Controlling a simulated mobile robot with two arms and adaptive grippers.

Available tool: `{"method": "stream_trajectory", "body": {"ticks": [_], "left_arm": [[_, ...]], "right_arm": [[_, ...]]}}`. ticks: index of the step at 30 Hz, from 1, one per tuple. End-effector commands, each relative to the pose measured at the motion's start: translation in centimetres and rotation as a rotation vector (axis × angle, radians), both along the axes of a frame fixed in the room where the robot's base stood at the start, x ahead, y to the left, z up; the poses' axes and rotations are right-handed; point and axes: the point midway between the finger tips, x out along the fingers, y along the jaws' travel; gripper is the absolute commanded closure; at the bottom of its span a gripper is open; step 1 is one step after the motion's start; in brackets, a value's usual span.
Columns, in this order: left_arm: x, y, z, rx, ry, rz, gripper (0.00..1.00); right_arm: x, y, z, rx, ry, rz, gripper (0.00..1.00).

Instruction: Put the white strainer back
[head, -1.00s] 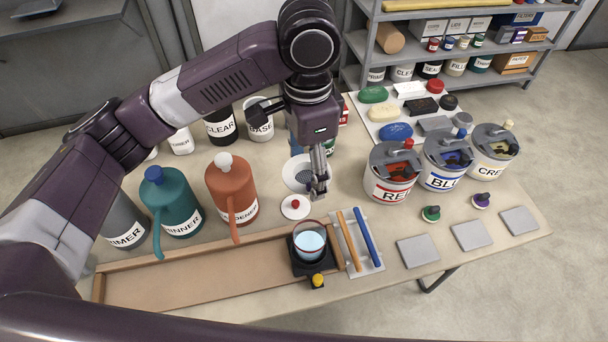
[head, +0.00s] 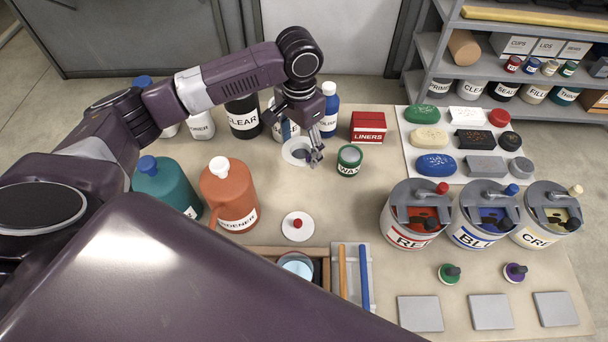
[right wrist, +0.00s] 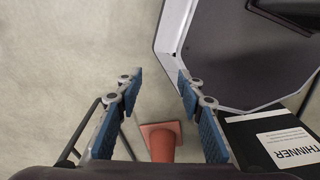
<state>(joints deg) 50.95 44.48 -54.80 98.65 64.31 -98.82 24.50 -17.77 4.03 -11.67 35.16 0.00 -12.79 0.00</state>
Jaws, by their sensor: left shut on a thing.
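The white strainer (head: 288,149), a pale round rim with a dark mesh middle, is toward the back of the table in the head view. My left gripper (head: 315,158) is shut on its right side. The gripper partly covers it, and I cannot tell whether it touches the table. It is left of the green WAX can (head: 349,161) and in front of the white and blue bottles. My right gripper (right wrist: 160,78) is open and empty over the floor in the right wrist view.
A white lid with a red knob (head: 298,226) lies in front. Orange (head: 229,190) and teal (head: 165,184) jugs stand left. A red LINERS box (head: 368,127) stands behind the WAX can. Paint cans (head: 410,218) stand right. An orange cone (right wrist: 160,140) is below my right gripper.

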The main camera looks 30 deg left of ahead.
Motion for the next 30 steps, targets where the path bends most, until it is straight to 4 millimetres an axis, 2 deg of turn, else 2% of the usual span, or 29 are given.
{"method": "stream_trajectory", "body": {"ticks": [3, 9, 16, 22, 30], "left_arm": [[-0.1, -0.1, -3.2, 0.000, 0.005, 0.000, 0.54], [-0.1, 0.0, -7.5, 0.001, 0.003, -0.001, 0.54], [0.0, -0.1, -9.6, -0.001, 0.001, -0.002, 0.54], [0.0, -0.1, -12.6, 0.000, 0.002, -0.001, 0.54], [0.0, -0.1, -13.2, 0.000, -0.001, -0.002, 0.54]], "right_arm": [[0.4, 0.1, 0.6, 0.001, -0.006, 0.001, 0.65], [1.5, -0.3, 1.0, -0.002, -0.023, 0.002, 0.65], [1.9, -1.0, 1.2, -0.010, -0.028, -0.001, 0.65], [1.7, -1.1, 1.5, -0.012, -0.025, -0.002, 0.65], [1.4, -1.1, 1.5, -0.012, -0.021, -0.001, 0.65]]}}
